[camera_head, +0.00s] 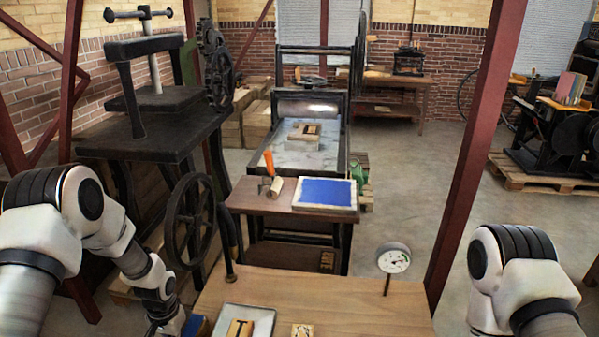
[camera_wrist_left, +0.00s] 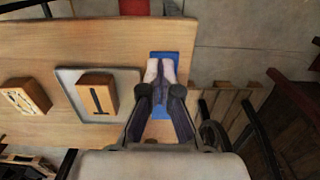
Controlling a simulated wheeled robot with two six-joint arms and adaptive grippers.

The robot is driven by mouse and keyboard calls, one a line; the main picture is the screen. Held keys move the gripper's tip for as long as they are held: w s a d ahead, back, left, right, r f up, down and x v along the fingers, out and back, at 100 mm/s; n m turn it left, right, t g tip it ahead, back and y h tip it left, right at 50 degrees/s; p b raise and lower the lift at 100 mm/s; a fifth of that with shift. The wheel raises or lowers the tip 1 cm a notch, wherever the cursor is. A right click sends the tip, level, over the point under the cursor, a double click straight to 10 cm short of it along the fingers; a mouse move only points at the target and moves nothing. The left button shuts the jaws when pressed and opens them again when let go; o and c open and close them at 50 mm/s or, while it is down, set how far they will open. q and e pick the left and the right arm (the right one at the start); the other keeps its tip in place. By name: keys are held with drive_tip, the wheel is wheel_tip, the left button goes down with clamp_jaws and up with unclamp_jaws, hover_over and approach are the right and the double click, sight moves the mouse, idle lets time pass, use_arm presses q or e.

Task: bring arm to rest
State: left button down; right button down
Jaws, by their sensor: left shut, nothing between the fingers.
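My left gripper (camera_wrist_left: 160,72) is shut and empty in the left wrist view, its pale fingertips over a flat blue pad (camera_wrist_left: 164,55) beside a grey tray. In the head view my left arm comes down at the left to the near table, and its fingers are not clear there. My right arm shows at the right edge of the head view, bent. Its gripper is out of view.
The wooden table (camera_head: 330,302) holds a grey tray (camera_wrist_left: 68,76) with a letter block (camera_wrist_left: 97,92), another block (camera_wrist_left: 25,96) and a dial gauge (camera_head: 394,258). A black press (camera_head: 150,130) stands left. Behind are a blue panel (camera_head: 325,192) and an orange-handled roller (camera_head: 272,175).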

use_arm(q)
drive_tip(key=s+d+f, duration=0.2)
drive_tip(key=s+f, duration=0.1)
drive_tip(key=s, duration=0.6)
drive_tip(key=s+d+f+n+b, duration=0.1)
drive_tip(key=s+d+f, duration=0.2)
drive_tip(key=s, duration=0.5)
drive_tip(key=s+d+f+b, duration=0.1)
drive_tip(key=s+d+f, duration=0.2)
drive_tip(key=s, duration=0.6)
drive_tip(key=shift+s+t, duration=0.3)
